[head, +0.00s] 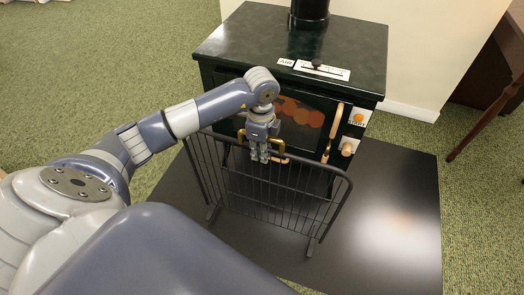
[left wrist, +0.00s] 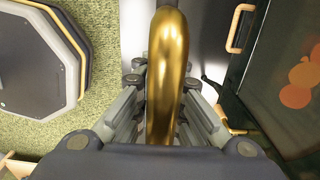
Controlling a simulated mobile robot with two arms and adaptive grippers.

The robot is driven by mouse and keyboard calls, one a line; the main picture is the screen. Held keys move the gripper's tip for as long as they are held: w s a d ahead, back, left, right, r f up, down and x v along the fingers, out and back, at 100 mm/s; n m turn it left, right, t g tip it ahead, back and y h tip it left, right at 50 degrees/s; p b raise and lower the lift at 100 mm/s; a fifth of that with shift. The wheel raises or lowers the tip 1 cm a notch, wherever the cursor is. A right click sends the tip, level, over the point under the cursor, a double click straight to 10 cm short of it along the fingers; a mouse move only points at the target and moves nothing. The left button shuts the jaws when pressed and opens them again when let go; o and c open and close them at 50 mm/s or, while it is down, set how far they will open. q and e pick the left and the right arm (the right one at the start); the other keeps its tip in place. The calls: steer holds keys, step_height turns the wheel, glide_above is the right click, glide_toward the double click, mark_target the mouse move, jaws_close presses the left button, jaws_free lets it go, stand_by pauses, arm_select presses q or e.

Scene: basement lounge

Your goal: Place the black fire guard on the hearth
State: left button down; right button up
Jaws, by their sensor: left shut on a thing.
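The black fire guard (head: 292,207) is a wire-barred screen with a brass handle on top and small feet. It is upright over the black hearth plate (head: 395,225), in front of the stove. My left gripper (head: 261,158) is shut on the brass handle, which shows large between its fingers in the left wrist view (left wrist: 167,80). The guard's feet look low against the plate, but I cannot tell whether they touch it. My right gripper is not in view.
The dark green stove (head: 300,40) stands at the back of the hearth, with a glowing window and pale door handle (head: 334,120). A wooden table leg (head: 482,120) is at the right. Bare hearth lies right of the guard. Green carpet (head: 100,70) surrounds it.

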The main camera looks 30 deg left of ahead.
arm_select(q)
steer(key=w+a+f+b, duration=0.1)
steer(key=w+a+f, duration=0.2)
steer(key=w, duration=0.1)
steer(key=shift+w+f+b, duration=0.15)
steer(key=shift+f+b, duration=0.2)
steer(key=shift+f, duration=0.05)
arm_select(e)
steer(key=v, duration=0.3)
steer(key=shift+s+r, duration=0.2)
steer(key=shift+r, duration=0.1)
arm_select(q)
steer(key=shift+f, duration=0.1)
steer(key=c, duration=1.7)
jaws_free()
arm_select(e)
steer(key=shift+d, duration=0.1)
arm_select(q)
step_height(320, 180, up, 12)
steer(key=p, duration=0.2)
steer(key=shift+p, duration=0.35)
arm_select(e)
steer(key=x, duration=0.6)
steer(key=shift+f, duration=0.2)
